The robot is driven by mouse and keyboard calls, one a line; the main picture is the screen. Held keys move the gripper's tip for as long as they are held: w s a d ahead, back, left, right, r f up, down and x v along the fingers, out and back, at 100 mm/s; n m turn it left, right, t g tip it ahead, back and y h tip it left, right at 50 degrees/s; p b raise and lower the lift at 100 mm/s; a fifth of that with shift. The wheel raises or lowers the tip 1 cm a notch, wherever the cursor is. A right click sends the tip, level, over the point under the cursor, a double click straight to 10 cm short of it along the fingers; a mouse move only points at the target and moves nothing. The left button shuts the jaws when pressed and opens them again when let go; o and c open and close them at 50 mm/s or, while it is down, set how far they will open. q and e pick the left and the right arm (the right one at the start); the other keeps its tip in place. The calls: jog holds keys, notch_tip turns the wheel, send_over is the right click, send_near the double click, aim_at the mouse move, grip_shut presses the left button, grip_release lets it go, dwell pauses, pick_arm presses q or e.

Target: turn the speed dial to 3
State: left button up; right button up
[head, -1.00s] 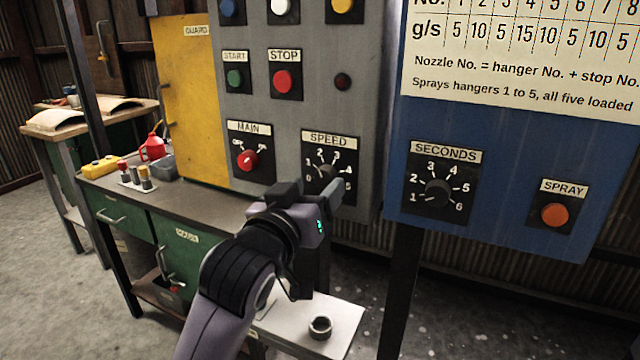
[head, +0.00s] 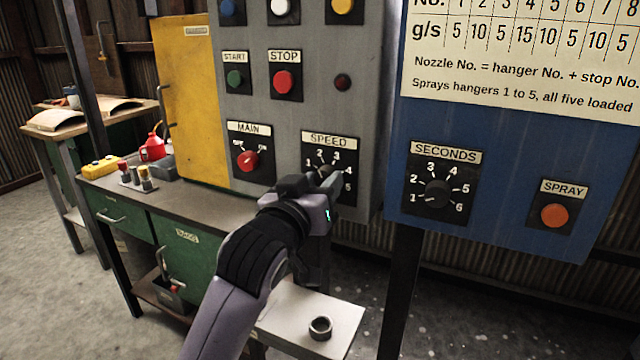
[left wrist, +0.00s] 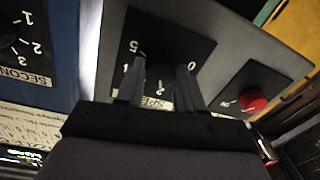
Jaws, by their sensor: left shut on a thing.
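The speed dial (head: 325,169) is a dark knob on a black plate on the grey panel, under the SPEED label. Numbers 1 to 5 show around it in the head view. My left gripper (head: 324,182) is shut on the knob. In the left wrist view the two fingers (left wrist: 158,82) stand on either side of the dark knob (left wrist: 160,73), with 0 and 5 readable on the plate. The knob's pointer is mostly hidden by my gripper, so I cannot tell its setting. My right gripper is not in view.
The red MAIN switch (head: 248,161) is left of the dial, and START (head: 235,79) and STOP (head: 283,82) buttons are above. The blue panel with the SECONDS dial (head: 437,193) and SPRAY button (head: 554,215) stands right. A small shelf (head: 290,318) with a ring (head: 320,328) is below.

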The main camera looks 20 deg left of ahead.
pick_arm(q)
jog(key=shift+r+m+p, duration=0.15)
jog(key=shift+m+p, duration=0.65)
jog(key=shift+p, duration=0.1)
jog(key=m+p, duration=0.3)
jog(key=shift+a+m+p, duration=0.1)
jog(key=shift+m+p, duration=1.35)
jog(key=shift+m, duration=0.65)
jog(key=o, duration=1.1)
jog(key=shift+c, duration=0.2)
jog(key=shift+s+f, duration=0.1)
jog(key=shift+f, duration=0.1)
jog(key=s, duration=0.7)
jog(key=shift+a+b, duration=0.15)
jog(key=shift+b, duration=0.3)
